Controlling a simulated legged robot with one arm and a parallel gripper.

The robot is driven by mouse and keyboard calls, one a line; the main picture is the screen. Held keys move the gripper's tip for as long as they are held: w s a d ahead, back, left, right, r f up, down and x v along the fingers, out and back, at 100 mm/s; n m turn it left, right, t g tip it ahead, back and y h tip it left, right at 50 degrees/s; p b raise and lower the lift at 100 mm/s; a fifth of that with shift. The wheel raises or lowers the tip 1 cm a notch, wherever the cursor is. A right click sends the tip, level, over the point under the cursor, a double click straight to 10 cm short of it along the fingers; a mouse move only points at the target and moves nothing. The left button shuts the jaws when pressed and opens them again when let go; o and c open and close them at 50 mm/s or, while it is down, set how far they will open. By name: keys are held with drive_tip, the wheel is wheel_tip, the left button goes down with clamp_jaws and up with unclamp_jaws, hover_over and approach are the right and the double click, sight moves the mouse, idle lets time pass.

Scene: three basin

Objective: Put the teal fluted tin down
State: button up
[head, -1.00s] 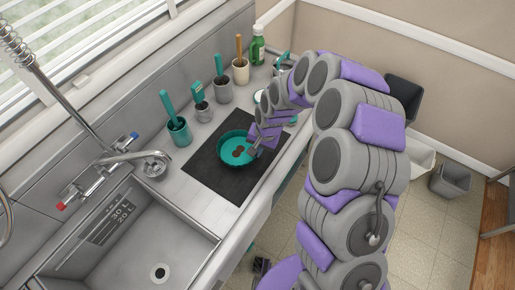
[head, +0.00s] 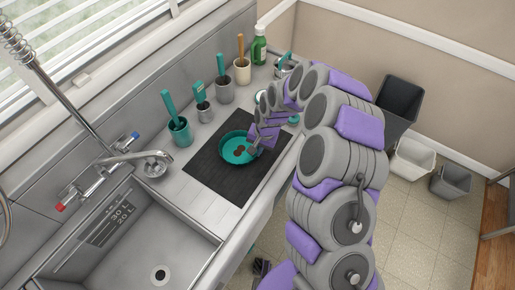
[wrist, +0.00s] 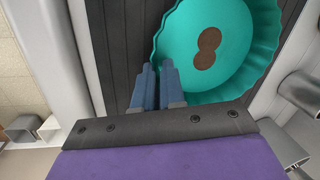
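The teal fluted tin (head: 225,158) is a round, shallow dish with a wavy rim, over the black mat (head: 214,182) on the counter. It looks level and at or very near the mat; I cannot see its underside. Two brown discs (wrist: 207,48) show on its inside. My gripper (head: 254,150) is at the tin's right-hand edge in the head view. In the wrist view the blue-grey fingers (wrist: 157,72) are close together with the tin's wall between them, so my gripper is shut on the rim.
A green bottle (head: 258,48) is farther back. The steel sink (head: 140,250) is at the lower left. The mat's front part is clear.

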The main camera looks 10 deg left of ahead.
drive_tip(key=shift+o, duration=1.4)
drive_tip(key=shift+d+r, duration=0.2)
drive_tip(key=shift+d, duration=0.15)
drive_tip(key=s+d+r+n+p, duration=0.1)
drive_tip(key=s+d+r, duration=0.2)
drive_tip(key=r, duration=0.7)
drive_tip(key=s+d+r, duration=0.3)
drive_tip(key=d+r, duration=0.1)
drive_tip(key=r, duration=0.6)
drive_tip(key=s+d+r, duration=0.3)
drive_tip(key=s+d, duration=0.2)
drive_tip(key=s, duration=0.4)
drive_tip(key=s+d+r+g+h, duration=0.1)
drive_tip(key=s+d+r, duration=0.1)
drive_tip(key=s+d, duration=0.4)
drive_tip(key=s+d+r+h, duration=0.1)
drive_tip(key=s+d+r, duration=0.2)
drive_tip(key=s, duration=0.9)
drive_tip(key=shift+s+d+r+g, duration=0.15)
drive_tip(key=shift+s+d, duration=0.05)
drive_tip(key=shift+d, duration=0.45)
drive_tip(key=shift+s+d+r+g, duration=0.15)
drive_tip(key=shift+s+d, duration=0.05)
drive_tip(key=shift+d, duration=0.45)
drive_tip(key=shift+f, duration=0.1)
